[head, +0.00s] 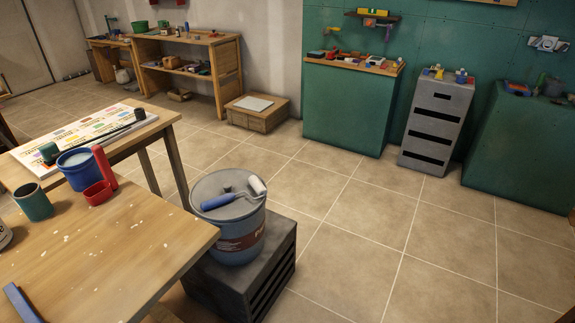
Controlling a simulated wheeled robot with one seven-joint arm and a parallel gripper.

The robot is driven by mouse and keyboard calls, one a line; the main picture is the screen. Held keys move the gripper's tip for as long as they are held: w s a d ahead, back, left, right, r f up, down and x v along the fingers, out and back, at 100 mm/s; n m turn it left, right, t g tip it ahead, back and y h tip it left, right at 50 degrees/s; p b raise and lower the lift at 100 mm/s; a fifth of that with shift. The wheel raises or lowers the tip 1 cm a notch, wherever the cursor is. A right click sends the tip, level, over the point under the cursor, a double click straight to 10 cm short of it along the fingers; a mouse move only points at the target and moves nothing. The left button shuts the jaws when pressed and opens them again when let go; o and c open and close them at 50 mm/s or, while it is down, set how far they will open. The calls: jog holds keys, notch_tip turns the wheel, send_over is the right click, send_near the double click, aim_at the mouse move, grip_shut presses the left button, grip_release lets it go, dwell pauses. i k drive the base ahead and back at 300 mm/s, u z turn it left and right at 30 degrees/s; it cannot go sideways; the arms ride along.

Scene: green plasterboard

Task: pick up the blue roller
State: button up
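A paint roller with a blue handle (220,201) and a white roller head lies on the grey lid (212,183) of a blue bucket. The handle points to the left and the white head is toward the upper right. The bucket (238,243) stands on a dark grey slatted crate (266,283) beside the wooden table. My gripper is not in the head view.
Green cabinets (345,113) and a grey slatted unit (436,122) line the back. The tiled floor (400,230) at centre and right is clear.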

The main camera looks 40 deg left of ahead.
aim_at(260, 189)
jog(key=u, duration=0.45)
jog(key=i, duration=1.35)
jog(key=u, duration=1.7)
jog(key=i, duration=0.85)
jog(key=u, duration=1.1)
jog(key=i, duration=0.3)
jog(key=u, duration=0.1)
